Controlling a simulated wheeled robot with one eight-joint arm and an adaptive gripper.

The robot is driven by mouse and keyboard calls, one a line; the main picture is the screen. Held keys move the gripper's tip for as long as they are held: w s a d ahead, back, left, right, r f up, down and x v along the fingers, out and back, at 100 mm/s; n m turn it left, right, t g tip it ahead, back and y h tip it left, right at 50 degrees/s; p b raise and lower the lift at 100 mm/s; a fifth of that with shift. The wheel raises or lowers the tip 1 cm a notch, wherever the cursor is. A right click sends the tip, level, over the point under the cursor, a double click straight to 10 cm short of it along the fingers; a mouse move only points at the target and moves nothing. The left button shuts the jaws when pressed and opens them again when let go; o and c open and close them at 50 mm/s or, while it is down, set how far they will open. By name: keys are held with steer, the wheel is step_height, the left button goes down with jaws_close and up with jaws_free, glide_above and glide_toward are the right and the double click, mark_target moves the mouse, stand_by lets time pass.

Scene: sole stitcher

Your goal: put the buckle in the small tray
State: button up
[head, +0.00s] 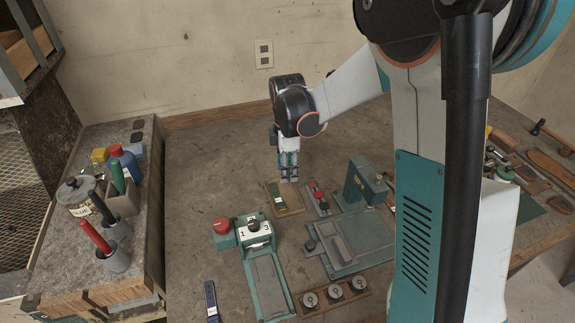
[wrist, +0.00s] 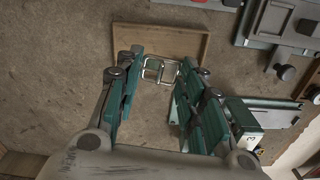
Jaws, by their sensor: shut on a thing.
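The buckle (wrist: 161,70) is a small metal frame with a middle bar, seen in the wrist view between my fingertips. My gripper (wrist: 158,73) is shut on it, with a finger at each side. The small tray (wrist: 160,28) is a shallow wooden tray with a thin rim. The buckle appears over the tray's inside in the wrist view; its height above the tray floor is hard to tell. My fingers hide the lower part of the tray. In the head view my gripper (head: 288,178) points down over the back of the table, and the buckle cannot be made out.
The bench at left holds bottles and cups. The table's back left is clear.

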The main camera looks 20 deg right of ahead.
mark_target(290, 195)
steer(key=shift+d+f+n, duration=0.4)
steer(key=shift+f+n, duration=0.2)
steer(key=shift+n, duration=0.2)
steer(key=shift+f+b, duration=2.4)
steer(key=shift+f, duration=0.85)
steer(key=shift+f, duration=0.2)
steer(key=shift+s+f+b, duration=0.2)
steer(key=shift+f+b, duration=0.1)
steer(key=shift+b, duration=0.1)
steer(key=shift+s+f, duration=0.15)
steer(key=shift+c, duration=0.5)
steer(key=o, duration=1.1)
steer(key=shift+f, duration=0.2)
steer(key=shift+o, duration=1.1)
steer(key=shift+w+f, duration=0.1)
steer(key=shift+w, duration=0.2)
steer(key=shift+s+r, duration=0.1)
steer(key=shift+r, duration=0.1)
steer(key=shift+r, duration=0.1)
